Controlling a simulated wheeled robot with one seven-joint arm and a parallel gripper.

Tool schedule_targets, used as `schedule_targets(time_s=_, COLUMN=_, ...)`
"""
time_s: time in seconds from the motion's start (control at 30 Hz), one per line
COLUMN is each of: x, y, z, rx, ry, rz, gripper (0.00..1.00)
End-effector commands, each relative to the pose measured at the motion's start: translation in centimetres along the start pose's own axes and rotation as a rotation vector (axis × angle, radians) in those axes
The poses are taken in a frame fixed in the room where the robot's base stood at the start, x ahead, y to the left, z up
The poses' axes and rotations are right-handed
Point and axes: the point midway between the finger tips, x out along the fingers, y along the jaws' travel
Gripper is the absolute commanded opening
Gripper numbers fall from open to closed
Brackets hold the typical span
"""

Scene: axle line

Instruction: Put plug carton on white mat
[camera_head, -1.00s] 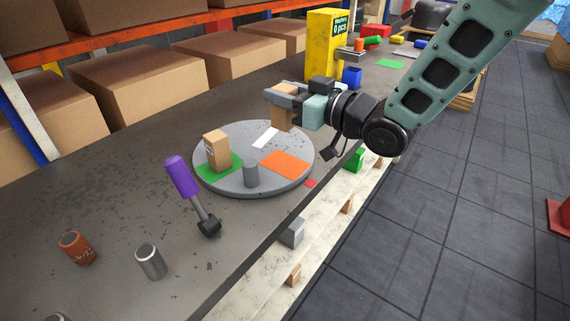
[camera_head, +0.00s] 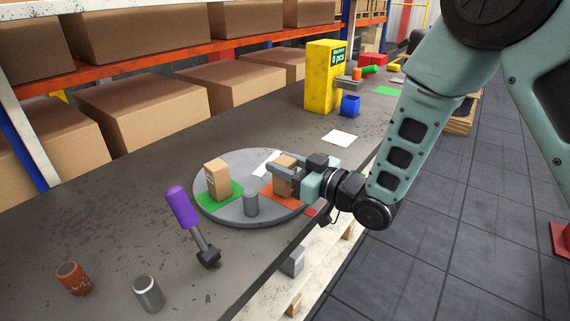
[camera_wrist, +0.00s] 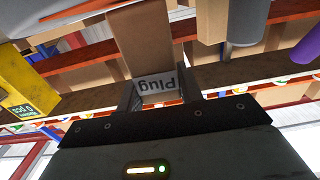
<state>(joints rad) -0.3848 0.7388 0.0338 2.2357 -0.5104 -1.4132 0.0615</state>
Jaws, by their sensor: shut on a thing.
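My gripper (camera_head: 279,174) is shut on the tan plug carton (camera_head: 284,188) and holds it upright over the orange mat (camera_head: 268,191) on the round grey turntable. I cannot tell whether its base touches that mat. In the wrist view, the carton (camera_wrist: 150,45) sits between the fingers (camera_wrist: 162,95), its "Plug" label facing me upside down. A white mat (camera_head: 339,138) lies bare on the table beyond the turntable, behind my gripper. A white patch (camera_head: 263,162) also lies on the turntable, partly hidden by the gripper and carton.
A second tan carton (camera_head: 217,180) stands on the turntable's green mat (camera_head: 232,190), with a grey cylinder (camera_head: 251,204) near the front. A purple-handled lever (camera_head: 183,208) stands to the left. A yellow dispenser (camera_head: 321,78) and blue bin (camera_head: 350,105) stand farther back.

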Motion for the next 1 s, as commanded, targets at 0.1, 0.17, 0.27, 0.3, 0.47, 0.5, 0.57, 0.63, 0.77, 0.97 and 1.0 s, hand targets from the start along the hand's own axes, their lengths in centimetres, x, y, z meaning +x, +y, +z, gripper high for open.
schedule_targets(time_s=0.1, x=0.01, y=0.02, z=0.01, rx=-0.001, ry=0.002, rz=0.000, gripper=0.11)
schedule_targets(time_s=0.17, x=0.01, y=0.02, z=0.01, rx=-0.001, ry=0.002, rz=0.000, gripper=0.11)
schedule_targets(time_s=0.27, x=0.00, y=0.02, z=0.10, rx=-0.001, ry=0.002, rz=0.000, gripper=0.11)
schedule_targets(time_s=0.3, x=0.00, y=0.03, z=0.24, rx=-0.001, ry=0.002, rz=0.001, gripper=0.11)
schedule_targets(time_s=0.47, x=-0.01, y=0.04, z=0.49, rx=-0.001, ry=0.000, rz=0.001, gripper=0.44)
schedule_targets(time_s=0.5, x=-0.01, y=0.04, z=0.45, rx=-0.001, ry=0.000, rz=0.001, gripper=0.56)
schedule_targets(time_s=0.57, x=-0.01, y=0.03, z=0.45, rx=0.000, ry=0.000, rz=0.001, gripper=0.58)
schedule_targets(time_s=0.63, x=-0.01, y=0.03, z=0.45, rx=0.000, ry=0.000, rz=0.001, gripper=0.58)
schedule_targets(time_s=0.77, x=-0.01, y=0.02, z=0.45, rx=0.000, ry=0.000, rz=0.001, gripper=0.58)
schedule_targets(time_s=0.97, x=0.00, y=0.00, z=0.37, rx=0.000, ry=0.000, rz=0.000, gripper=0.58)
schedule_targets(time_s=1.0, x=0.01, y=-0.03, z=0.31, rx=0.000, ry=0.000, rz=0.000, gripper=0.58)
